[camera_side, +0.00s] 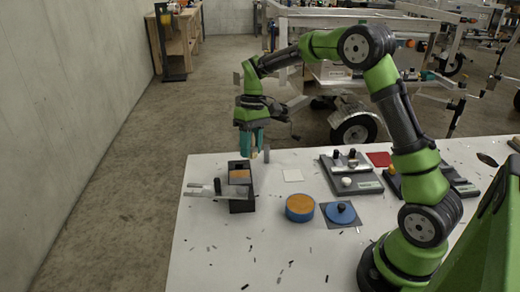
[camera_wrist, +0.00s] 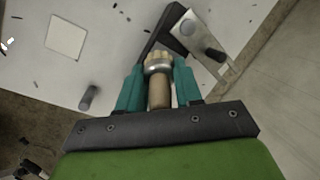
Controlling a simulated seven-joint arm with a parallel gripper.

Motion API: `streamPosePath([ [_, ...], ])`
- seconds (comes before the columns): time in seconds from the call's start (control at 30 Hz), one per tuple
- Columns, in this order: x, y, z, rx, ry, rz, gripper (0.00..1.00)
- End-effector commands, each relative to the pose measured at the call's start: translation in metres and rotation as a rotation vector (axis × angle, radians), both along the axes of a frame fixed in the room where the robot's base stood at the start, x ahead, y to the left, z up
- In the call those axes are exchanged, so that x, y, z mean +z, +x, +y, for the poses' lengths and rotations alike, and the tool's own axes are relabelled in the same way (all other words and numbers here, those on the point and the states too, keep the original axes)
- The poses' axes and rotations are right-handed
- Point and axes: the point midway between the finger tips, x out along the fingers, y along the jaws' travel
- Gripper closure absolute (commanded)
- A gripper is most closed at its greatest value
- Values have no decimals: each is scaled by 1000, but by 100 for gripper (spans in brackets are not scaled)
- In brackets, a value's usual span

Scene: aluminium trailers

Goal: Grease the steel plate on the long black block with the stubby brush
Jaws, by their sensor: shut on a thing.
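My gripper (camera_wrist: 159,88) is shut on the stubby brush, whose wooden handle (camera_wrist: 159,94) sits between the teal fingers. Its metal ferrule and pale bristles point toward the long black block (camera_wrist: 172,22). In the side view my gripper (camera_side: 254,148) is above the far end of the black block (camera_side: 242,205). A light metal plate (camera_side: 199,190) with a dark knob crosses the block's near part and juts left; it also shows in the wrist view (camera_wrist: 207,45). An orange-tan patch (camera_side: 239,175) shows on the block's top. I cannot tell whether the bristles touch anything.
A blue tin (camera_side: 300,211) with orange contents stands right of the block. A blue lid with a knob (camera_side: 341,211) lies beside it. A small grey cylinder (camera_side: 267,156) stands close right of my gripper. Dark fixtures (camera_side: 345,176) and a white square (camera_side: 292,175) lie farther right.

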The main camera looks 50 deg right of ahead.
Motion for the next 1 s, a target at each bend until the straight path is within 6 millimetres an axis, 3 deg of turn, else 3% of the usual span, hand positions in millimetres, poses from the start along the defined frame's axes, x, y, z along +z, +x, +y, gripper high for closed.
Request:
streamPosePath([
  [0.5, 6, -1, 1, 0, 0, 1, 96],
  [1.0, -34, -1, 1, 0, 1, 3, 96],
])
